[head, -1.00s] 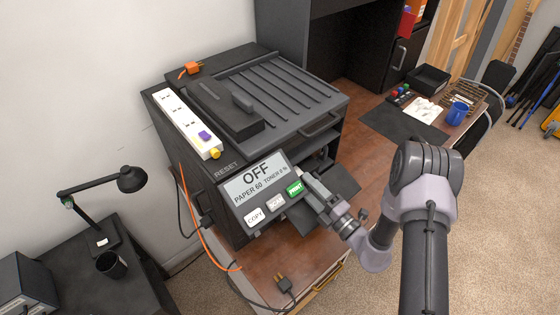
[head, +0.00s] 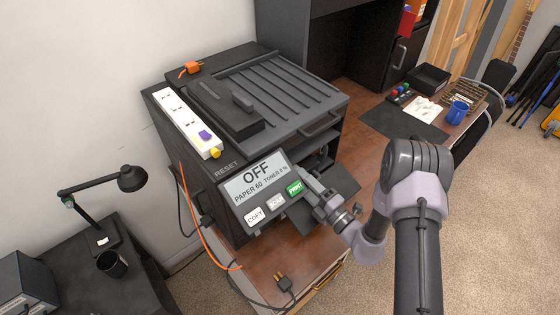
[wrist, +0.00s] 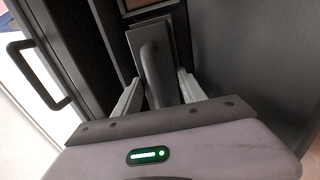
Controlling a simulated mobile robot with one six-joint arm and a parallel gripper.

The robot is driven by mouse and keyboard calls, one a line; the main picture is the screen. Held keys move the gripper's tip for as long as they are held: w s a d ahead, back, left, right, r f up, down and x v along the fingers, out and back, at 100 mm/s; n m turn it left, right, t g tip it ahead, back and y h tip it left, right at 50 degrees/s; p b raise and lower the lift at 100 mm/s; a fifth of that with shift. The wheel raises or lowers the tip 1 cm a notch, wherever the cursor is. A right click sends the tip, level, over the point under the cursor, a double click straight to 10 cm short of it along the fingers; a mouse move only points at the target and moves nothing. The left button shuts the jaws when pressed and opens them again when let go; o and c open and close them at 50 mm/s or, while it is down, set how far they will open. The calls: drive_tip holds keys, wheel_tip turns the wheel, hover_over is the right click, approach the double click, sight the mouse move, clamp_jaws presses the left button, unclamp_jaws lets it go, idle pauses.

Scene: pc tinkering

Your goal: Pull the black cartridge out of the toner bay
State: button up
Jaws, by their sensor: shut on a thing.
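The black printer (head: 240,219) stands on a brown desk, with an open door at its front right. In the wrist view, the black cartridge (wrist: 168,32) shows as a dark upright front plate with a curved grey handle (wrist: 150,65), set in a narrow bay. My gripper (wrist: 158,82) is shut on this handle, a finger on either side of it. In the head view my gripper (head: 312,186) reaches into the printer's front beside the display panel (head: 262,190), which reads OFF and TONER 0 %. The cartridge is hidden there.
A black block with a grip (head: 222,112) and a white power strip (head: 185,122) lie on the printer. An orange plug (head: 190,68) is behind them. A cable with a black plug (head: 283,283) lies in front. A blue mug (head: 457,113) stands at right.

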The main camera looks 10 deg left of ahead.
clamp_jaws()
drive_tip(key=r+v, duration=0.1)
drive_tip(key=v, duration=1)
drive_tip(key=shift+r, duration=0.15)
idle(0.6)
drive_tip(key=shift+r+p, duration=0.15)
drive_tip(key=shift+p, duration=0.7)
